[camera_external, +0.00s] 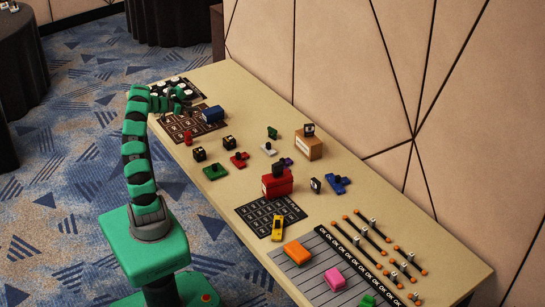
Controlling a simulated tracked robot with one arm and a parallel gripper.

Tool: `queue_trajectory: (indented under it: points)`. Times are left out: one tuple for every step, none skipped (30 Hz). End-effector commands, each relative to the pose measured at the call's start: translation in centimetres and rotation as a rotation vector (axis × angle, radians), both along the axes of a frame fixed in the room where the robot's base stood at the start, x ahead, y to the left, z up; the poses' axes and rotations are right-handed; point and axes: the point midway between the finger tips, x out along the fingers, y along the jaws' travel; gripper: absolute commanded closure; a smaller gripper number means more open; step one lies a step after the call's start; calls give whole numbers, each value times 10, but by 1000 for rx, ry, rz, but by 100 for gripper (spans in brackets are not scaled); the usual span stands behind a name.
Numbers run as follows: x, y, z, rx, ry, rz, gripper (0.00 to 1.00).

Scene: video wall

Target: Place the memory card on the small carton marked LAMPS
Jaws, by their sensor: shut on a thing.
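My gripper (180,106) is at the far left end of the table, low over or beside a board with black and white round pieces. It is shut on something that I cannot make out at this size. I cannot pick out the memory card for certain. A small tan carton (310,150) stands toward the back middle of the table, with a small black item on its top. Its marking is too small to read, so I cannot confirm that it says LAMPS. My gripper is well to the left of this carton, apart from it.
A red box (277,187) with a dark item on top stands front-left of the carton. Small coloured parts, a blue block (213,114) and a black grid mat (271,215) lie around. Rods with orange ends (362,230) lie at the right. The wall runs behind the table.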

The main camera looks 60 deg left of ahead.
Motion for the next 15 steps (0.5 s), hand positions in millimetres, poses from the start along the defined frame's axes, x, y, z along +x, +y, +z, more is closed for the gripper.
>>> queue_trajectory:
  points:
    - [0, 0, 8, 2, 0, -1, 79]
    - [0, -1, 10, 1, 0, 0, 79]
    - [1, -3, 14, 0, -1, -1, 79]
    - [2, -5, 16, -1, -1, -1, 79]
    - [3, -8, 18, -3, -2, -1, 79]
    - [5, -14, 21, -3, -3, -1, 79]
    - [6, -18, 22, -5, -4, 0, 79]
    - [8, -23, 24, -4, -6, 0, 79]
    - [10, -29, 26, -4, -9, 2, 79]
    - [12, -35, 27, -4, -10, 2, 79]
    - [13, -41, 27, -5, -9, 2, 79]
    - [15, -48, 27, -5, -8, 3, 79]
    - [16, -54, 28, -3, -8, 2, 79]
    - [17, -58, 28, -3, -8, 3, 79]
    - [18, -65, 29, -3, -8, 4, 79]
